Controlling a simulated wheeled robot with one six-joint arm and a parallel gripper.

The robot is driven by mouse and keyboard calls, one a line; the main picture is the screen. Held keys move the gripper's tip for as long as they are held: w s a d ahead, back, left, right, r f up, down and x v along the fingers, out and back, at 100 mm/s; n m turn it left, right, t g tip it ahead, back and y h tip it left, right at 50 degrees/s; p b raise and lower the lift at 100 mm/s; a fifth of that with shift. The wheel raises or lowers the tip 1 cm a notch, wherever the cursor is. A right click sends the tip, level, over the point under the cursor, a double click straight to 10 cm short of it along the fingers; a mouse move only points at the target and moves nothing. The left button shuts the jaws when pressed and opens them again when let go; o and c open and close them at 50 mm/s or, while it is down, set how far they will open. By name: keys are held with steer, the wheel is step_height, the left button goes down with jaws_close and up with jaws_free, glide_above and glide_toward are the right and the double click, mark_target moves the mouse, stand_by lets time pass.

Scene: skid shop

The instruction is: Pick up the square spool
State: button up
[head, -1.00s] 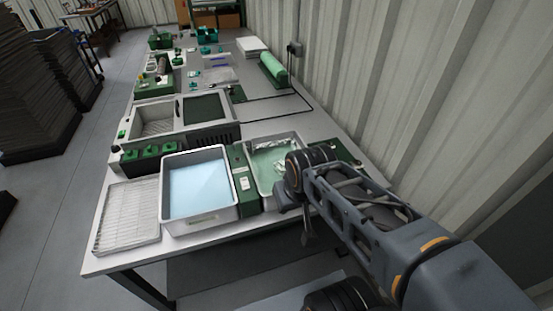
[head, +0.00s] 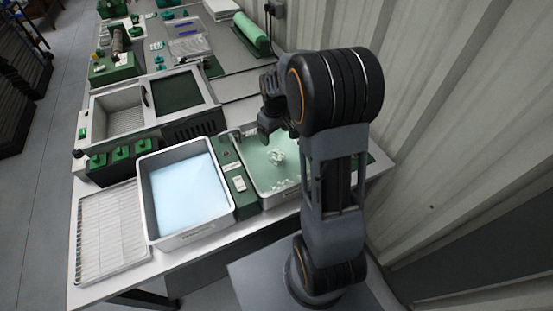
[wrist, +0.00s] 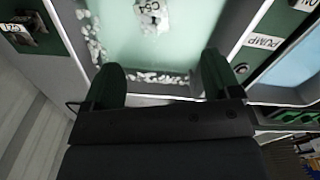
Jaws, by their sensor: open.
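A small whitish, clear-looking piece (head: 277,156) lies in the pale green bath of the right-hand metal tray (head: 268,203). In the wrist view this piece (wrist: 150,13) is at the top edge, partly cut off, with dark lettering on it. I cannot tell for certain whether it is the square spool. My gripper (head: 268,128) is above the far left part of this tray. In the wrist view my gripper (wrist: 163,80) is open and empty, its two dark green fingers apart, with the piece beyond them.
White crumbs (wrist: 160,78) line the tray's edge. A tray of pale blue liquid (head: 150,222) stands to the left, with a green panel (head: 238,178) between. A slatted white rack (head: 110,235) is further left. A sink unit (head: 125,90) stands behind. The corrugated wall (head: 440,130) limits the right.

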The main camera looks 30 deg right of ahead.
mark_target(277, 155)
steer(key=f, duration=0.6)
steer(key=w+d+f, duration=0.1)
steer(key=f, duration=0.2)
steer(key=shift+d+f, duration=0.1)
steer(key=shift+f, duration=0.25)
steer(key=shift+f+p, duration=0.35)
steer(key=shift+f, duration=2.85)
steer(key=shift+c, duration=0.3)
steer(key=c, duration=1.2)
steer(key=shift+o, duration=0.2)
steer(key=shift+r, duration=0.2)
